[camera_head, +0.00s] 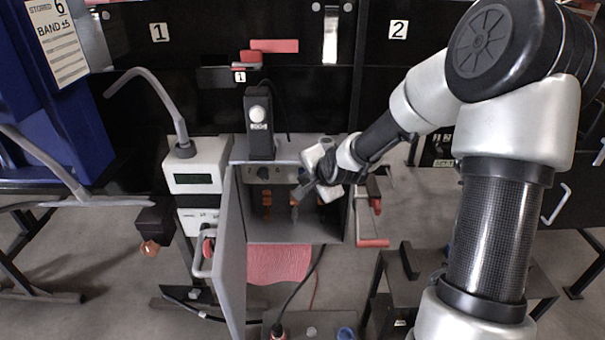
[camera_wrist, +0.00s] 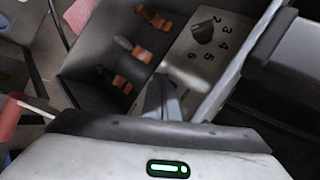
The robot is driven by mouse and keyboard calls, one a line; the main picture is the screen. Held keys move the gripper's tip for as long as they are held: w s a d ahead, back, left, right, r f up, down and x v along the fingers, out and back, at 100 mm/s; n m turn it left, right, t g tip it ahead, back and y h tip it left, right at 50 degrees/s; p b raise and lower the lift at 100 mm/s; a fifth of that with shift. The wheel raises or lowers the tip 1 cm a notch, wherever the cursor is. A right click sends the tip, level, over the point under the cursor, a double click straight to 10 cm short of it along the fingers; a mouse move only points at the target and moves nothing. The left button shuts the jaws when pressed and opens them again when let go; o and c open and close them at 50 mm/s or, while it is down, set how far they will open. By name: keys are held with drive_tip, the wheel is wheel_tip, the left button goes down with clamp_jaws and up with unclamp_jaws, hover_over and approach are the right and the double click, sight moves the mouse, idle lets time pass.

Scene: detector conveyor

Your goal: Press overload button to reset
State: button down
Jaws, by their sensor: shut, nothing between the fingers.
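A grey control box (camera_head: 290,234) stands open in the head view, its door (camera_head: 233,265) swung out at the left. Inside are several orange-brown parts (camera_head: 267,205), also in the wrist view (camera_wrist: 158,22). A pale panel (camera_wrist: 185,60) carries a dark knob (camera_wrist: 203,33) ringed by numbers. I cannot tell which part is the overload button. My gripper (camera_head: 299,195) reaches into the box opening from the right, its shut, empty fingers (camera_wrist: 160,88) near the lower orange part (camera_wrist: 123,84) and the panel's lower end. Contact cannot be told; the fingers hide what lies behind them.
A white meter box (camera_head: 195,165) with a display stands left of the door. A black unit with a white knob (camera_head: 258,114) sits on top of the box. Red handles (camera_head: 372,243) project at its right. A dark cable hangs below the box.

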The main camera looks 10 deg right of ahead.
drive_tip(key=shift+w+d, duration=0.1)
drive_tip(key=shift+w, duration=0.35)
idle(0.6)
drive_tip(key=shift+w+d+r, duration=0.2)
drive_tip(key=shift+w+r, duration=0.05)
drive_tip(key=shift+w, duration=0.15)
idle(0.7)
drive_tip(key=shift+s, duration=0.1)
drive_tip(key=shift+s+a+f, duration=0.2)
drive_tip(key=shift+s+f, duration=0.1)
drive_tip(key=shift+s, duration=0.4)
drive_tip(key=shift+s+a+p, duration=0.2)
drive_tip(key=shift+s+p, duration=0.05)
drive_tip(key=shift+s, duration=0.6)
drive_tip(key=shift+s+a+p, duration=0.15)
drive_tip(key=shift+s+p, duration=0.15)
drive_tip(key=shift+s, duration=0.55)
drive_tip(key=shift+s+a+p, duration=0.2)
drive_tip(key=shift+s+p, duration=0.05)
drive_tip(key=shift+s, duration=0.6)
